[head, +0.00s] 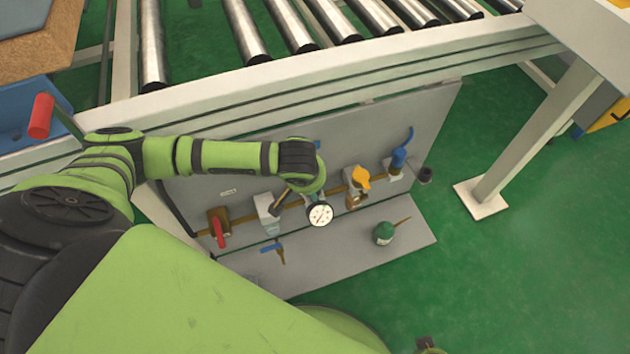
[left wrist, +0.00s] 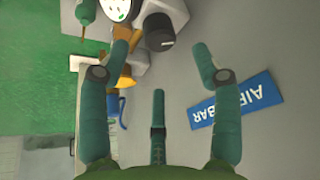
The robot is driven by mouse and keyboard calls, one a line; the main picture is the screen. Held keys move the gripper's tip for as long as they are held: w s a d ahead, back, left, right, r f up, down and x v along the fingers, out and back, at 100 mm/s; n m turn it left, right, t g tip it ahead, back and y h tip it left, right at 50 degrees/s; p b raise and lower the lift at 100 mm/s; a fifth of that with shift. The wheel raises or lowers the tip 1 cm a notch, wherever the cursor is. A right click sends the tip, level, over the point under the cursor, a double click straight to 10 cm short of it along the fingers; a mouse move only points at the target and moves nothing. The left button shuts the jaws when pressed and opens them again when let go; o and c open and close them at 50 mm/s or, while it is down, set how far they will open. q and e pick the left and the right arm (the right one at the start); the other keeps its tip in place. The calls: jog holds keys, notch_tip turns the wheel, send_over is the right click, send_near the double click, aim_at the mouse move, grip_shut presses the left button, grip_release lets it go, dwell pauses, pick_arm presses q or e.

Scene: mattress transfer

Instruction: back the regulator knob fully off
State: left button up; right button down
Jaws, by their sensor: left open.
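The regulator's black knob (left wrist: 160,38) shows in the left wrist view, on a pale body beside the round white gauge (left wrist: 117,8). The gauge also shows in the head view (head: 320,214), on the pipe line of the grey panel. In the left wrist view my left gripper (left wrist: 162,52) is open. Its outer fingers stand either side of the knob with visible gaps, and another finger lies below it. Nothing is held. My right gripper is not in view.
A blue label (left wrist: 237,108) lies right of the knob. The roller conveyor (head: 330,65) overhangs the panel. A green-topped object (head: 384,233) is on the lower shelf.

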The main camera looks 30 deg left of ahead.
pick_arm(q)
jog(key=b+x, duration=0.1)
jog(key=x, duration=0.5)
jog(key=shift+w+f, duration=0.2)
jog(key=shift+f, duration=0.05)
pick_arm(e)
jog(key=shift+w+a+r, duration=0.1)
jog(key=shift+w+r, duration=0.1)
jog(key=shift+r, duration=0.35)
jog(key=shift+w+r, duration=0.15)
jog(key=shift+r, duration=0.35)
pick_arm(q)
jog(key=shift+a, duration=0.1)
jog(key=c, duration=1.1)
